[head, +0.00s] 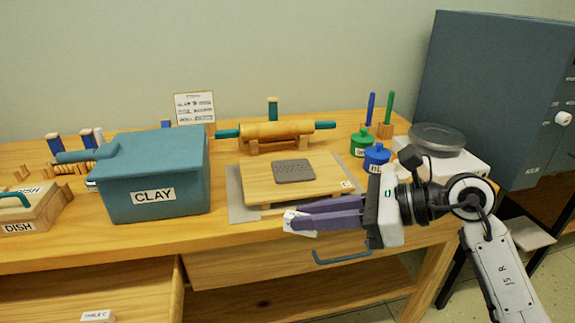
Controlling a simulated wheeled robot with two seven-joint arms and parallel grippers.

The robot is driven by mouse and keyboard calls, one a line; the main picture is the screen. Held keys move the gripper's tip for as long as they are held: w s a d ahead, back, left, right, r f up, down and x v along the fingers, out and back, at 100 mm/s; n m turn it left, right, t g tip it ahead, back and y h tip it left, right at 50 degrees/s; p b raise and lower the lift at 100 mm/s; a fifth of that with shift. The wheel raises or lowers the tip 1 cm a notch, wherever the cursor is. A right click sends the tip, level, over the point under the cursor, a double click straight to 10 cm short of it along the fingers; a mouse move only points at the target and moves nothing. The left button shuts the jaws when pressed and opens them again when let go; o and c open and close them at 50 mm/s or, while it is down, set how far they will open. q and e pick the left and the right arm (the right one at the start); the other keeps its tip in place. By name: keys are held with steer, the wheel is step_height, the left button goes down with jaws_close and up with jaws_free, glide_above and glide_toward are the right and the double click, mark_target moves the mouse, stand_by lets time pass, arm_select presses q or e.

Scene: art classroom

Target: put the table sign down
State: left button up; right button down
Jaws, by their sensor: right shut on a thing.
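My right gripper (297,216) reaches in from the right, in front of the worktable's front edge. Its purple fingers are shut on a small white piece (293,222), which looks like a table sign; its lettering is too small to read. The piece is held near the front edge of the grey mat; I cannot tell whether it touches anything. Another small white sign, marked TABLE C (97,316), lies in the open drawer (170,285) at lower left. My left gripper is not in view.
A blue CLAY box (153,195) stands left of the wooden board (262,192) on its grey mat (236,205). A rolling pin (275,130) lies behind. Green (360,146) and blue (377,157) pots and a scale (437,139) stand at right. Free tabletop lies before the box.

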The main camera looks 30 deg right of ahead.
steer(key=w+d+r+m+t+h+p, duration=0.35)
steer(key=w+d, duration=0.55)
steer(key=w, duration=0.3)
step_height(320, 180, up, 3)
steer(key=m+h, duration=0.4)
glide_above(332, 171)
steer(key=shift+t, duration=0.25)
step_height(332, 171, down, 9)
steer(key=shift+r, duration=0.1)
steer(key=shift+f, duration=0.35)
steer(key=shift+f, duration=0.1)
